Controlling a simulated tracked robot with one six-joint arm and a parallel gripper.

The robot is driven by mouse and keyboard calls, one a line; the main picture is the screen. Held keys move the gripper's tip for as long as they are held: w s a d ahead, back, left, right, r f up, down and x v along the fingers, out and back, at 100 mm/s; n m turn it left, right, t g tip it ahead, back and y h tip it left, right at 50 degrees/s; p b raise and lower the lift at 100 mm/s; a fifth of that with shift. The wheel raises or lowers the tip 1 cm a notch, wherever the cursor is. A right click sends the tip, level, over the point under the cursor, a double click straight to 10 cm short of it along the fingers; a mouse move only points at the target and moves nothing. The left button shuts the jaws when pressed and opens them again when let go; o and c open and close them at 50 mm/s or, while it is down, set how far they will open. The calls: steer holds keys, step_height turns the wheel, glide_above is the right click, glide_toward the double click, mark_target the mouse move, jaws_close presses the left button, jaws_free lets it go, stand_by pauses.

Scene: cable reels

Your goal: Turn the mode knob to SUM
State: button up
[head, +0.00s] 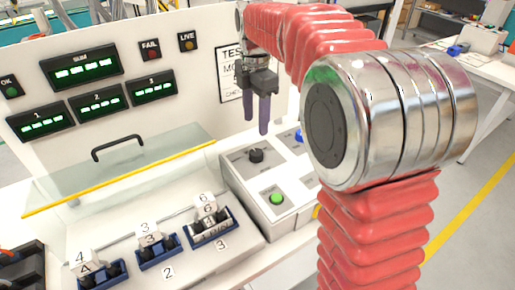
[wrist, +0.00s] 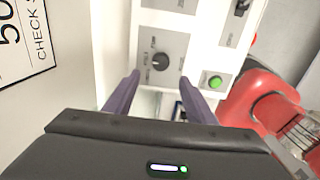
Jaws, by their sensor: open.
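The mode knob (head: 256,155) is a small black round knob on a grey plate on top of the white control box (head: 240,190). It also shows in the wrist view (wrist: 160,61), with a light pointer mark; the labels around it are too small to read. My gripper (head: 256,125) hangs above the box, its two purple fingers pointing down, apart from the knob. In the wrist view my gripper (wrist: 160,79) is open and empty, with the knob between and beyond the fingertips. The SUM display (head: 82,70) is lit green on the panel.
A green button (head: 277,198) sits in front of the knob on the same box. Three blue holders (head: 157,252) with numbered blocks stand to the left. A clear cover with a black handle (head: 117,146) is behind them. A TEST sign hangs on the panel.

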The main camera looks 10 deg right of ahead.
mark_target(256, 151)
step_height(256, 151, down, 11)
steer(key=shift+f, duration=0.2)
stand_by(0.3)
steer(key=shift+c, duration=0.3)
